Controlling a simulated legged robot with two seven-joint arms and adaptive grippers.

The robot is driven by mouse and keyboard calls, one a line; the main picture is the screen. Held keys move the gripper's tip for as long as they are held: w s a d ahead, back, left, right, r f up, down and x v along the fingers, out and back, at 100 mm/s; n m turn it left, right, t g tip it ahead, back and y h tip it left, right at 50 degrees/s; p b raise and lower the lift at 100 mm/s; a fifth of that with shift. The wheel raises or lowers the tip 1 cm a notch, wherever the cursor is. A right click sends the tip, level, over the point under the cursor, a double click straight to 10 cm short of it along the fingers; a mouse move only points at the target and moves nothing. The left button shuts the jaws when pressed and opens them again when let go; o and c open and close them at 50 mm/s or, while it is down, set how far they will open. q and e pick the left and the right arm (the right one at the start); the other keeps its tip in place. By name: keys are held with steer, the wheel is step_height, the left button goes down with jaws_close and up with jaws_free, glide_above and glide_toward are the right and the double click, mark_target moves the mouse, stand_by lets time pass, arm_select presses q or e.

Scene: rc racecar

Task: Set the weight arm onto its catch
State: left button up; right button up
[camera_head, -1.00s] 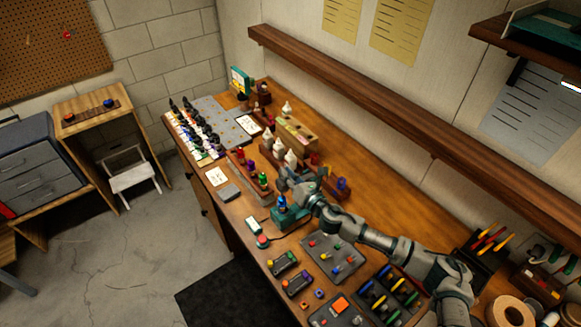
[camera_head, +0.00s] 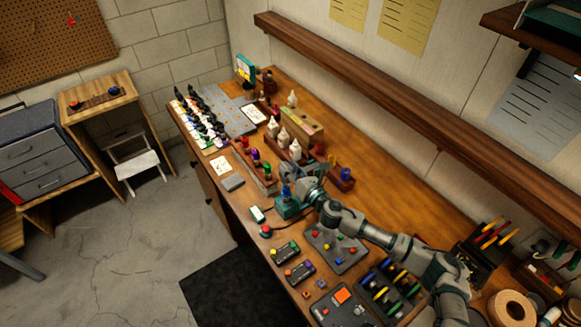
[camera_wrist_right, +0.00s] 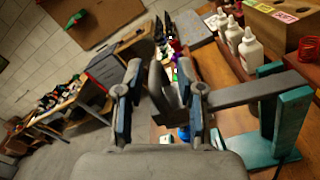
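In the right wrist view a grey weight arm (camera_wrist_right: 248,92) reaches left from a teal stand (camera_wrist_right: 292,112) to my right gripper (camera_wrist_right: 160,75). A grey upright piece stands between the gripper's two fingers, which are apart on either side of it. I cannot tell whether either finger touches it. In the head view my right gripper (camera_head: 292,172) is over the teal base (camera_head: 287,208) near the bench's front edge and hides most of the weight arm. The catch cannot be made out. My left gripper is not in view.
White bottles (camera_head: 283,137) and a wooden block (camera_head: 302,126) stand behind the gripper. A red button (camera_head: 266,231) and a grey panel with coloured knobs (camera_head: 337,247) lie close by. A wall shelf (camera_head: 400,105) runs above. The bench's back right is mostly clear.

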steer(key=shift+r, duration=0.1)
steer(key=shift+s, duration=0.1)
steer(key=v, duration=1.1)
steer(key=shift+s+d, duration=0.15)
steer(key=shift+d, duration=0.15)
steer(key=shift+a, duration=0.1)
